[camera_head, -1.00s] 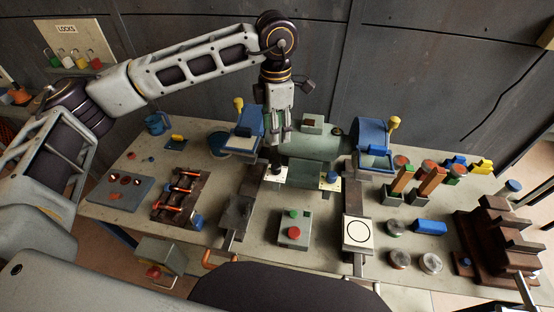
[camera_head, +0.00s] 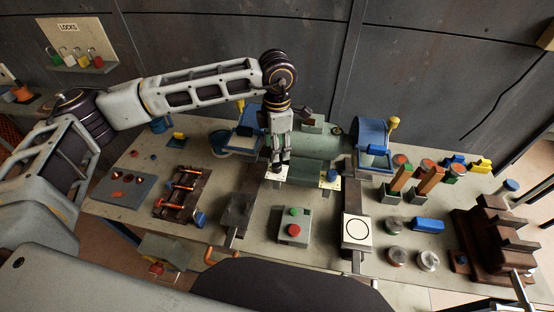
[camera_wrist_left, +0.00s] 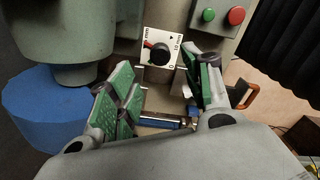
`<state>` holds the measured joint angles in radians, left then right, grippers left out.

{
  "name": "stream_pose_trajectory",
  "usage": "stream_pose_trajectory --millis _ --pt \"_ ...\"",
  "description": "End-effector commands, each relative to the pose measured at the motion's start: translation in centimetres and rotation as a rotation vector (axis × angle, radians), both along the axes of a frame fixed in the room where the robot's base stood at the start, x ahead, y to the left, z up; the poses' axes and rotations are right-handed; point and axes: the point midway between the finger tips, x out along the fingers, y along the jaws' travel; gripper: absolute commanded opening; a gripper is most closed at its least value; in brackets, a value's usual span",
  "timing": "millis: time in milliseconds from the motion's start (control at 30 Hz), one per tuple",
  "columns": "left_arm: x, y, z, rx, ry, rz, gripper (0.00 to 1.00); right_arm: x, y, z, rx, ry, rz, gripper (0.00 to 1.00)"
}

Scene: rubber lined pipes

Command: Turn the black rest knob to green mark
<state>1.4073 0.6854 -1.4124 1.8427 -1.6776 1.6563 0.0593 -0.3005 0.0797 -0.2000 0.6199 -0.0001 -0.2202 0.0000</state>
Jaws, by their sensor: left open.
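The black knob (camera_wrist_left: 159,53) with a red pointer sits on a white marked plate (camera_wrist_left: 152,34) in the left wrist view. The pointer points toward the left of the plate. I cannot make out a green mark there. My left gripper (camera_wrist_left: 161,68) is open, with its green-padded fingers either side of the knob's line and no clear contact. In the head view my left gripper (camera_head: 279,168) is low over the left white plate (camera_head: 270,175) at the front of the green machine (camera_head: 312,144), and hides the knob. My right gripper is not seen.
A blue knob (camera_head: 331,175) on another white plate stands to the right. A box with green and red buttons (camera_head: 293,228) is in front. Blue vise-like blocks flank the machine. A brown stepped block (camera_head: 497,238) stands at the right.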

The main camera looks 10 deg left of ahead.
Motion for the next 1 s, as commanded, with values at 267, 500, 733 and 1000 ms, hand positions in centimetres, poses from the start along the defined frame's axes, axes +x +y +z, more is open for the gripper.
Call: stream_pose_trajectory --millis 267,500,733,1000 --pt "0.0 0.1 -3.6 0.002 0.002 0.001 0.5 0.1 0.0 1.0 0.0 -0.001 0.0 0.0" --pt "0.0 0.0 -6.0 0.0 0.001 0.001 0.5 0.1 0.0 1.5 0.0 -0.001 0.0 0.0" --pt "0.0 0.0 -6.9 0.0 -0.001 0.0 0.5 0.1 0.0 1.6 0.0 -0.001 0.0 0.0" --pt "0.0 0.0 -6.9 0.0 -0.001 0.001 0.46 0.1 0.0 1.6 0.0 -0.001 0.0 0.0"
